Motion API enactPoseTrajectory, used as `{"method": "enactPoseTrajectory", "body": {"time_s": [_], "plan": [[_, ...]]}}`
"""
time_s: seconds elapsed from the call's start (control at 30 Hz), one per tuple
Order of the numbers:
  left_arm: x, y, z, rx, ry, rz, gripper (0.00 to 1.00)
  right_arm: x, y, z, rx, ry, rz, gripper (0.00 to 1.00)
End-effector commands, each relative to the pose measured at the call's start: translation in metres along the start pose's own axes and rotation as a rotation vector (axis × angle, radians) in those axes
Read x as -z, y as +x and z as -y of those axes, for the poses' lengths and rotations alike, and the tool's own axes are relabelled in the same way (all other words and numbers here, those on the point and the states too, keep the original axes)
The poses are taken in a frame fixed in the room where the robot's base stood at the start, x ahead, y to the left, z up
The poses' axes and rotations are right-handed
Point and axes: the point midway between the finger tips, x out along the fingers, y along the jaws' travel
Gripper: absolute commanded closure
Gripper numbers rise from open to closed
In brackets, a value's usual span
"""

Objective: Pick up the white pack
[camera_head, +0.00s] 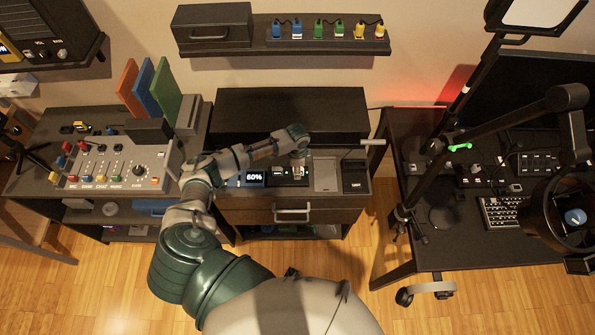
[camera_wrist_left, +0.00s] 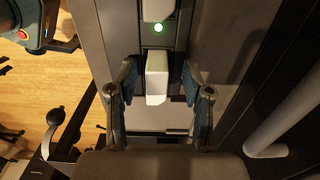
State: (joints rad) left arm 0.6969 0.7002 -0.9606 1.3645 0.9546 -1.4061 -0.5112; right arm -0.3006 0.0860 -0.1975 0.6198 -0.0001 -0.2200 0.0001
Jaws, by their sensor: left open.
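A white pack (camera_wrist_left: 157,80) stands in a dark slotted dock in the left wrist view, between the fingers of my left gripper (camera_wrist_left: 158,72). The gripper is open, with a visible gap to the pack on both sides. In the head view my left gripper (camera_head: 300,166) points down over the dock on the middle cabinet and partly hides the pack. My right gripper is not in view.
A small screen reading 60% (camera_head: 254,178) is left of the dock. A grey panel (camera_head: 325,174) and a black box (camera_head: 354,175) are to its right. A mixer console (camera_head: 118,165) stands on the left desk.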

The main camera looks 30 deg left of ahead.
Motion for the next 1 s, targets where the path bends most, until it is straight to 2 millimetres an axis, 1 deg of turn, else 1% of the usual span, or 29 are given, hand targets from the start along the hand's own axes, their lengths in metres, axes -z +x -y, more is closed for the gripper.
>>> {"method": "enactPoseTrajectory", "body": {"time_s": [0.1,0.13,0.17,0.2,0.27,0.3,0.33,0.73,0.87,1.0], "plan": [[0.001,-0.001,-0.001,0.000,0.001,0.000,0.50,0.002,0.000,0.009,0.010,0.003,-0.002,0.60],[0.001,-0.001,-0.001,0.001,0.001,0.001,0.53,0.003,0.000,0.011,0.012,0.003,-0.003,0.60],[0.001,-0.001,-0.001,0.001,0.001,0.001,0.60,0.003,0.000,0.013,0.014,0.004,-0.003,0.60],[0.002,-0.001,-0.001,0.001,0.001,0.001,0.70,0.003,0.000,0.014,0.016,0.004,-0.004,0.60],[0.002,-0.001,-0.001,0.001,0.001,0.001,0.85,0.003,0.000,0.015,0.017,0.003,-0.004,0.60],[0.002,-0.001,-0.001,0.001,0.000,0.001,0.95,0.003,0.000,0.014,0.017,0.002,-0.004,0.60],[0.002,-0.001,-0.001,0.001,0.000,0.001,1.00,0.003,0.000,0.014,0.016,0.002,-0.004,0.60],[0.001,-0.003,0.000,0.000,0.000,-0.002,1.00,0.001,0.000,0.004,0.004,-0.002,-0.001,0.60],[0.001,-0.013,0.001,0.001,0.000,-0.003,1.00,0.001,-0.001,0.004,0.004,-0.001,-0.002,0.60],[0.001,-0.031,0.001,0.002,0.000,-0.003,1.00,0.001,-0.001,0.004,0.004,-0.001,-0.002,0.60]]}}
